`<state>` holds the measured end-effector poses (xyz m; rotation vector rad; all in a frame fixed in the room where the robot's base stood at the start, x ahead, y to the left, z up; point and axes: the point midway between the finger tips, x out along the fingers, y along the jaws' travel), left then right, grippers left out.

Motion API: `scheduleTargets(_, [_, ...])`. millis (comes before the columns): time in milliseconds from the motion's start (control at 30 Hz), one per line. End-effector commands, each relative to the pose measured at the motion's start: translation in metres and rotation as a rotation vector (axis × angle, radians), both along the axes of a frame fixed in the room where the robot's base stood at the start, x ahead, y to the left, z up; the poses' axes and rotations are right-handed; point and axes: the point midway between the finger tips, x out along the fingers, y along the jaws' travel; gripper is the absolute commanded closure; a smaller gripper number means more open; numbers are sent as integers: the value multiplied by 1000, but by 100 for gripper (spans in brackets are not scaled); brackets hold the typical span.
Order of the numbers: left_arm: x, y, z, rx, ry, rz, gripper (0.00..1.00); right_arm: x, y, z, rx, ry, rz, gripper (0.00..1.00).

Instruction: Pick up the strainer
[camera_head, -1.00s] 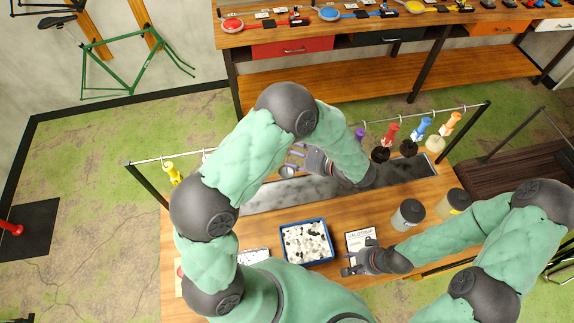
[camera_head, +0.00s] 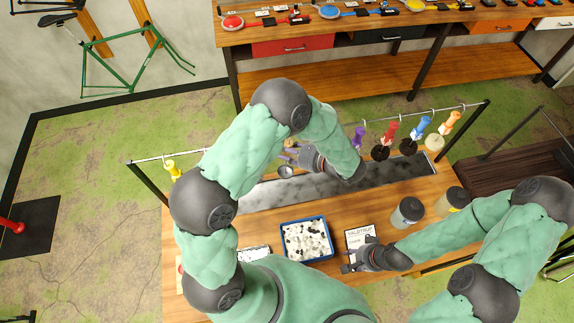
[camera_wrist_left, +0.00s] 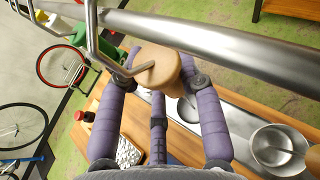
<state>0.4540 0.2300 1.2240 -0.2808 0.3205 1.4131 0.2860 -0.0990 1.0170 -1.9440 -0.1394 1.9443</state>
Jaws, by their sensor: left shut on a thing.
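My left gripper (camera_wrist_left: 158,82) is shut on a light wooden handle, which I take to be the strainer's (camera_wrist_left: 157,66). A bent metal hook at the handle's top end sits close under a metal rail; I cannot tell if they touch. A dark round part below, partly hidden by the fingers, may be the strainer's bowl. In the head view my left gripper (camera_head: 303,156) is over the long metal trough, partly hidden by its own arm. My right gripper (camera_head: 352,261) is open and empty over the bench front, beside a white printed sheet.
The rail (camera_head: 192,154) spans the bench, with coloured-handled tools (camera_head: 391,132) hanging at right. A blue tray of white and dark pieces (camera_head: 306,240) and two jars (camera_head: 408,212) occupy the bench front.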

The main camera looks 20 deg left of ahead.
Motion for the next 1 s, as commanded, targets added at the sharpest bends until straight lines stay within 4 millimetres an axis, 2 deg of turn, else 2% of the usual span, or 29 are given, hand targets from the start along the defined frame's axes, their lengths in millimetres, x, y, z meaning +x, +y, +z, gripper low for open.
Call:
scheduleTargets(300, [1, 0, 1, -3, 0, -3, 100, 0, 0, 1, 0, 0, 0, 60])
scheduleTargets(533, [1, -1, 19, -2, -1, -3, 100, 0, 0, 11, 0, 0, 0, 60])
scheduleTargets(767, [-4, -42, 14, -1, -2, -8, 100, 0, 0, 2, 0, 0, 0, 60])
scheduleTargets(1000, [-12, -95, 13, -1, -3, -6, 100, 0, 0, -6, 0, 0, 0, 60])
